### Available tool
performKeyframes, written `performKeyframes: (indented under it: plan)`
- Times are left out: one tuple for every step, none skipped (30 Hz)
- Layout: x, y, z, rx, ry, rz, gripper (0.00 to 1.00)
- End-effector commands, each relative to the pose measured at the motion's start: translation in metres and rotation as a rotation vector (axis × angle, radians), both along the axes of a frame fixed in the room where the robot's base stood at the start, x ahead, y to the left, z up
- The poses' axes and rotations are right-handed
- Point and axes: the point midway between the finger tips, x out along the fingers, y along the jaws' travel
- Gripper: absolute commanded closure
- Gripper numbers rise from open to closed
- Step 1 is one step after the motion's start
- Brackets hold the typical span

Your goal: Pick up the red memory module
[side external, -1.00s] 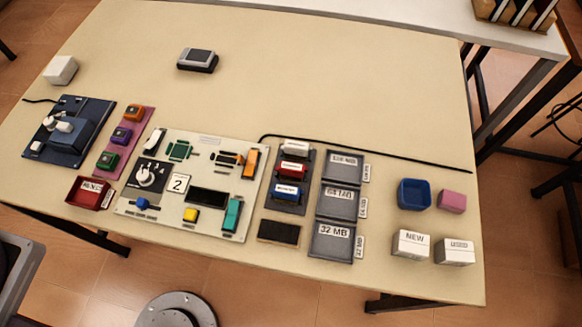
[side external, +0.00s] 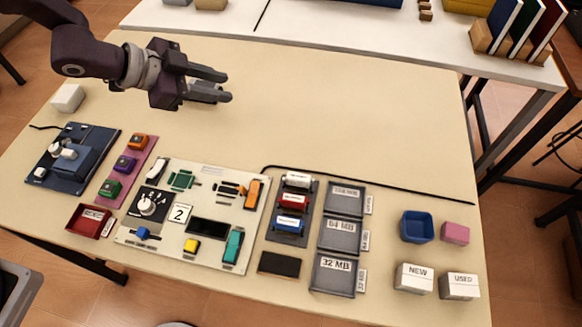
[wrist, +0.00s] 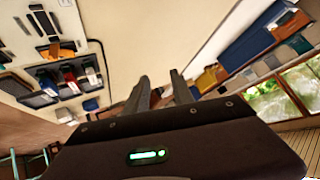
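The red memory module (side external: 293,201) sits in a dark rack (side external: 271,235), between a white module (side external: 297,180) and a blue module (side external: 290,223). It also shows at the left of the wrist view (wrist: 70,79). My gripper (side external: 227,86) is above the back left of the table, well away from the module. Its fingers are apart with nothing between them; they also show in the wrist view (wrist: 160,78).
Labelled grey trays (side external: 339,235) stand right of the rack, and a circuit panel (side external: 213,227) lies left. A black cable (side external: 370,181) runs behind the rack. A blue bin (side external: 417,226) and white boxes (side external: 414,277) are farther right. The table's back right is clear.

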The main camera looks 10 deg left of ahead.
Motion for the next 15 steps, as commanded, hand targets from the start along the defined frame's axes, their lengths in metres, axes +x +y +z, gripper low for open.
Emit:
performKeyframes:
  plan:
    - [-0.014,-0.027,-0.038,-0.063,0.042,-0.119,0.71]
    - [-0.026,-0.043,-0.055,-0.108,0.063,-0.193,0.71]
    - [-0.044,-0.06,-0.075,-0.17,0.093,-0.281,0.71]
    - [-0.058,-0.071,-0.088,-0.216,0.117,-0.337,0.71]
    - [-0.072,-0.079,-0.098,-0.257,0.139,-0.386,0.71]
    - [-0.088,-0.087,-0.109,-0.306,0.165,-0.441,0.71]
    - [-0.098,-0.091,-0.114,-0.337,0.182,-0.473,0.71]
    - [-0.106,-0.094,-0.118,-0.362,0.195,-0.499,0.71]
    - [-0.115,-0.097,-0.122,-0.387,0.208,-0.522,0.71]
    - [-0.119,-0.099,-0.124,-0.4,0.216,-0.535,0.71]
    - [-0.122,-0.101,-0.126,-0.408,0.219,-0.543,0.71]
    - [-0.124,-0.105,-0.127,-0.414,0.222,-0.549,0.71]
    - [-0.125,-0.108,-0.129,-0.416,0.223,-0.552,0.71]
    - [-0.125,-0.112,-0.13,-0.415,0.224,-0.552,0.71]
    - [-0.125,-0.117,-0.131,-0.415,0.222,-0.552,0.71]
